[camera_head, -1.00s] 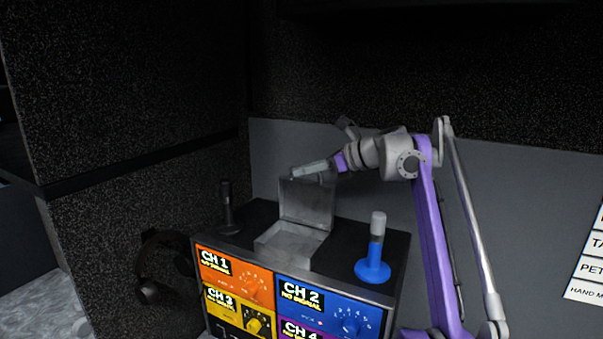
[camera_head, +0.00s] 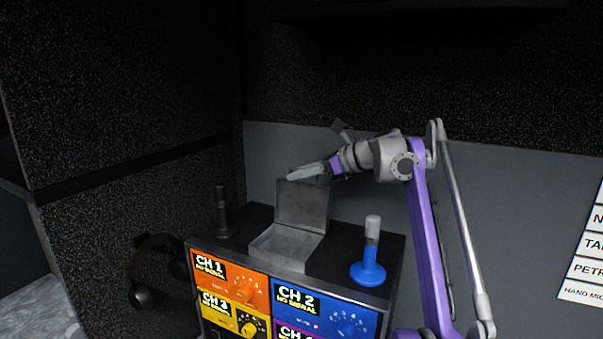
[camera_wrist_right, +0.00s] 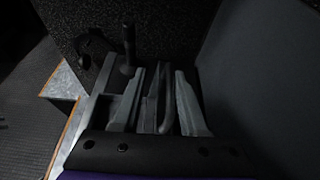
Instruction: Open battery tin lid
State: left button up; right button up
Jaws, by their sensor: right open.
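The battery tin (camera_head: 288,246) is a grey metal box on top of the channel unit. Its lid (camera_head: 302,204) stands raised, roughly upright, at the back of the tin. My right gripper (camera_head: 306,172) is open at the lid's top edge in the head view. In the right wrist view, its two fingers (camera_wrist_right: 158,105) stand apart, with the lid's edge (camera_wrist_right: 152,108) between them. I cannot tell whether either finger touches the lid. My left gripper is not in view.
A blue microphone-like stand (camera_head: 369,262) is right of the tin, a dark one (camera_head: 223,222) left of it. The channel unit (camera_head: 230,283) carries coloured panels and knobs. Headphones (camera_head: 150,275) hang at its left. A grey wall (camera_head: 500,200) is close behind.

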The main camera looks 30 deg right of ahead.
aim_at(330, 189)
jog(key=v, duration=0.7)
jog(key=shift+s+d, duration=0.15)
jog(key=shift+d, duration=0.1)
